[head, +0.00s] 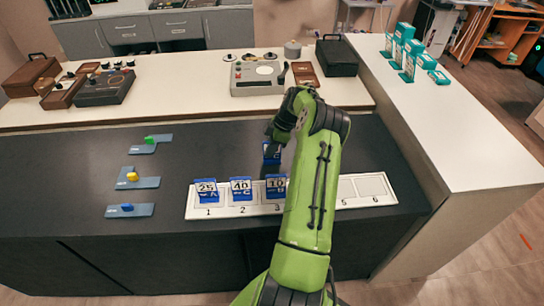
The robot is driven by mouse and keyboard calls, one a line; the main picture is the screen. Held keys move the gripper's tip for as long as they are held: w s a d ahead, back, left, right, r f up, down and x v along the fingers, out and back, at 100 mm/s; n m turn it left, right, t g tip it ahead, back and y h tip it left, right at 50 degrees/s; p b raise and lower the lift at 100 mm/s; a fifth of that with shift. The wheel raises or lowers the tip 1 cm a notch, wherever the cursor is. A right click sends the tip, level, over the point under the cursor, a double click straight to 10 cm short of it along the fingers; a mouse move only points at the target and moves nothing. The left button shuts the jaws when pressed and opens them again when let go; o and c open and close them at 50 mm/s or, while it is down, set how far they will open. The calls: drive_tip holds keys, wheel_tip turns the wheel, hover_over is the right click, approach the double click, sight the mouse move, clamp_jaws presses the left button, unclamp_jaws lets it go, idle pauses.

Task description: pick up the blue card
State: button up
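A blue card (271,153) shows directly below the dark end of my gripper (272,142), behind the white numbered strip (222,212). The gripper's fingers are small, dark and partly merged with the card's upper edge, so I cannot tell whether they are shut on it. More blue cards stand on the strip: one marked 25 (207,190) at slot 1, one marked 40 (241,189) at slot 2 and one marked 10 (276,187) at slot 3. My green arm hides the slot 4 area. Slots 5 and 6 look empty.
Blue-grey plates with a green piece (150,139), a yellow piece (132,176) and a blue piece (127,208) lie at the left. A pale counter behind holds a beige device (258,77) and dark boxes. A white counter (440,135) bounds the right. Dark tabletop between plates and strip is clear.

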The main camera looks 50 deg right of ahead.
clamp_jaws()
drive_tip(key=shift+r, duration=0.1)
